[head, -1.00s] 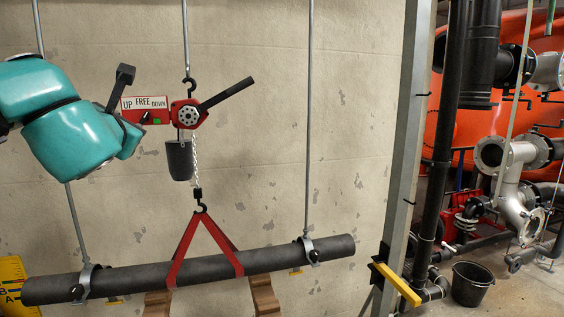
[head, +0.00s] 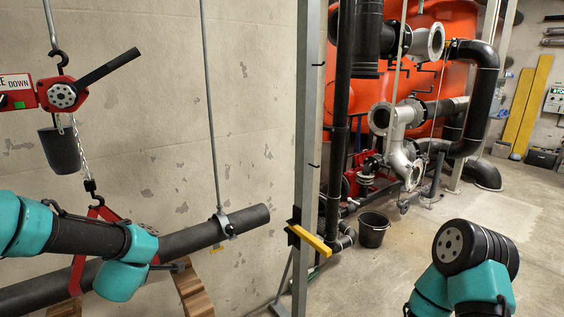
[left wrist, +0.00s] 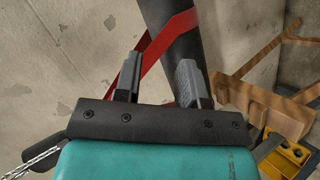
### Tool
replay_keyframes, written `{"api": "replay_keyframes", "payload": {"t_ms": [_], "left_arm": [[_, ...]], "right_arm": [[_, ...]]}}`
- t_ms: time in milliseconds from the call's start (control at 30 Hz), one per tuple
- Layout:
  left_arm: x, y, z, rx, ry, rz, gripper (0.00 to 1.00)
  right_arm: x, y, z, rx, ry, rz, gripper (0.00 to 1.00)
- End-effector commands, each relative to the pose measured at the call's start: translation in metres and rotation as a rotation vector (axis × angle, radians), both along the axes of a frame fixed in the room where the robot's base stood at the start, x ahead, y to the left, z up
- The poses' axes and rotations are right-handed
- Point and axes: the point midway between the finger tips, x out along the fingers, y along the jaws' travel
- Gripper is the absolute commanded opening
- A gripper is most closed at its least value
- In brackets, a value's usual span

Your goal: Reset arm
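My left gripper (head: 180,265) is low in the head view, in front of the dark pipe (head: 190,239). In the left wrist view its two fingers (left wrist: 160,82) stand apart with nothing held; the pipe (left wrist: 182,45) and red sling (left wrist: 158,38) lie beyond them. I cannot tell the gap to the pipe. My right arm (head: 478,285) comes up at the lower right; its gripper does not show. The red chain hoist (head: 62,94) hangs at the left with its black lever (head: 108,68) slanting up right. My left arm partly hides the pipe and sling.
A pipe clamp (head: 222,228) on a rod holds the pipe's right end. A grey post (head: 308,130) with a yellow bracket (head: 309,238) stands right of the pipe. Wooden supports (head: 193,292) are below the pipe. A black bucket (head: 373,230) stands on open floor.

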Motion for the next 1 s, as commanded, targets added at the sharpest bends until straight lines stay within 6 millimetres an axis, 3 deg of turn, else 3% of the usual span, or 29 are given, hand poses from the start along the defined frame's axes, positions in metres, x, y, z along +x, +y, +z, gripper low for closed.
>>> {"api": "replay_keyframes", "payload": {"t_ms": [33, 267, 467, 600, 800, 1000], "left_arm": [[-0.002, -0.009, -0.032, 0.033, 0.065, -0.060, 0.37], [-0.029, -0.047, -0.151, 0.161, 0.312, -0.361, 0.37], [-0.077, -0.082, -0.243, 0.223, 0.501, -0.652, 0.37], [-0.122, -0.107, -0.298, 0.238, 0.616, -0.869, 0.37], [-0.191, -0.137, -0.354, 0.221, 0.732, -1.161, 0.37], [-0.222, -0.150, -0.372, 0.205, 0.767, -1.293, 0.37]], "right_arm": [[0.000, 0.000, 0.000, 0.000, 0.000, 0.000, 0.43], [0.000, 0.000, 0.000, 0.000, 0.000, 0.000, 0.43], [0.000, 0.000, 0.000, 0.000, 0.000, 0.000, 0.43], [0.000, 0.000, 0.000, 0.000, 0.000, 0.000, 0.43], [0.000, 0.000, 0.000, 0.000, 0.000, 0.000, 0.43], [0.000, 0.000, 0.000, 0.000, 0.000, 0.000, 0.43]]}}
